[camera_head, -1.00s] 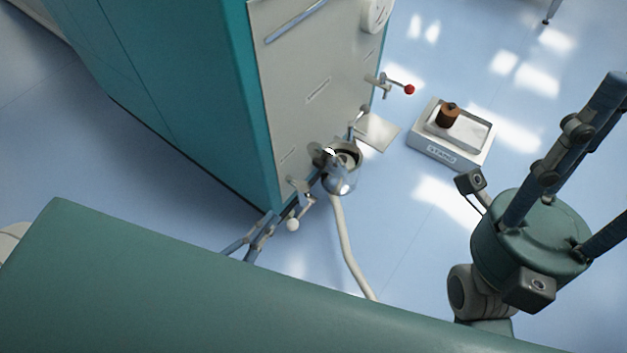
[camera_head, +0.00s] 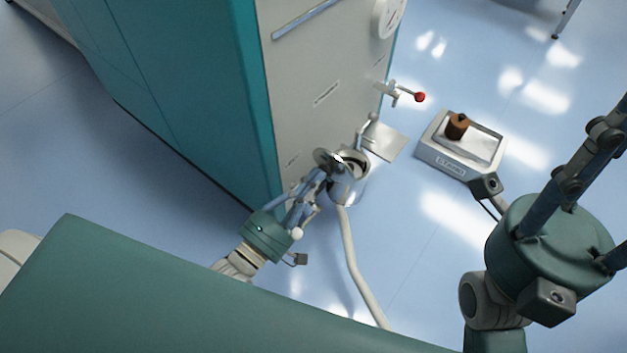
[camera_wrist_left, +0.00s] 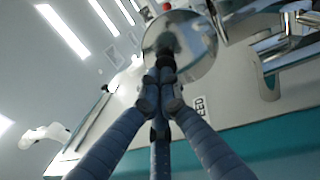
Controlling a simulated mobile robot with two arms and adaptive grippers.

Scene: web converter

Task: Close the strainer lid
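The strainer (camera_head: 346,188) is a shiny metal cup low on the pale panel, with its round mouth uncovered. Its lid (camera_head: 323,157) is a metal disc standing tilted up at the mouth's left side. My left gripper (camera_head: 318,178) is just below the lid, left of the cup. In the left wrist view, its fingertips (camera_wrist_left: 165,72) are together in front of the round, mirror-like lid (camera_wrist_left: 197,38); I cannot tell whether they touch it. My right gripper (camera_head: 612,185) is at the right with its fingers spread, empty, tips partly out of frame.
The teal and grey machine (camera_head: 325,60) stands behind the strainer. A white knob (camera_head: 298,233) is close to my left gripper. A pale hose (camera_head: 352,265) runs down from the strainer. A red-knobbed lever (camera_head: 419,97) and a scale (camera_head: 440,160) with a brown weight (camera_head: 457,127) are to the right.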

